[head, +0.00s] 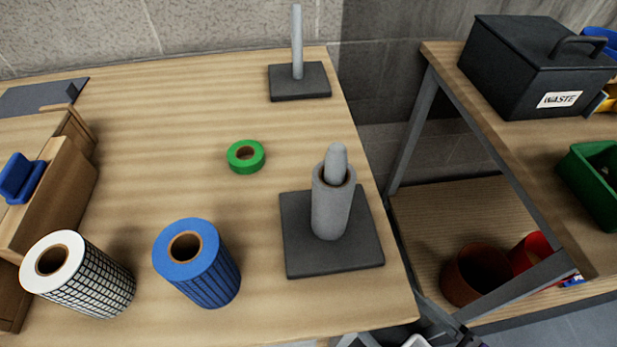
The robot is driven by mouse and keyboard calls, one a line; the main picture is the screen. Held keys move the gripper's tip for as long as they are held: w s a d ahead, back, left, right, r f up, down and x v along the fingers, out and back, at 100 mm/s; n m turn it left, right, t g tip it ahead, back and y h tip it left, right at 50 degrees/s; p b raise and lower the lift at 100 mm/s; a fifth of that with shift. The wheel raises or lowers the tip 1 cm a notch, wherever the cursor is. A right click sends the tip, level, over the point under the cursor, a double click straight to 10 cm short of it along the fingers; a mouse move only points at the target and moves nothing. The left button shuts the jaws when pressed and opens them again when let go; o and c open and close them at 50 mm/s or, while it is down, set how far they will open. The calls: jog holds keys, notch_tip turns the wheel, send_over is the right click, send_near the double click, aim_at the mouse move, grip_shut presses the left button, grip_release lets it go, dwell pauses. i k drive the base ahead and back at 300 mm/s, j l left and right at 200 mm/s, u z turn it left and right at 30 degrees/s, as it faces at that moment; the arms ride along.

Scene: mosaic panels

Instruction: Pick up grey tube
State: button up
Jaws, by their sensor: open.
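The grey tube (331,212) stands upright around the peg of a dark square base (305,262) near the table's right edge. The peg's rounded light-grey tip (337,158) sticks out above the tube's brown-lined opening. The lower peg is hidden inside the tube. My gripper does not show clearly in the head view, and nothing is seen touching the tube.
A blue patterned roll (205,268) and a white gridded roll (85,280) stand to the left. A green ring (246,157) lies behind. An empty peg stand (298,75) is at the back. A waste box (535,65) sits on the right bench.

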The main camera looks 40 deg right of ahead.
aim_at(330, 206)
jog(key=k+j+u, duration=0.2)
jog(key=k+j, duration=0.15)
jog(key=k+j+u, duration=0.2)
jog(key=j, duration=0.15)
jog(key=k+j+u, duration=0.2)
jog(key=j, duration=0.15)
jog(key=i, duration=0.1)
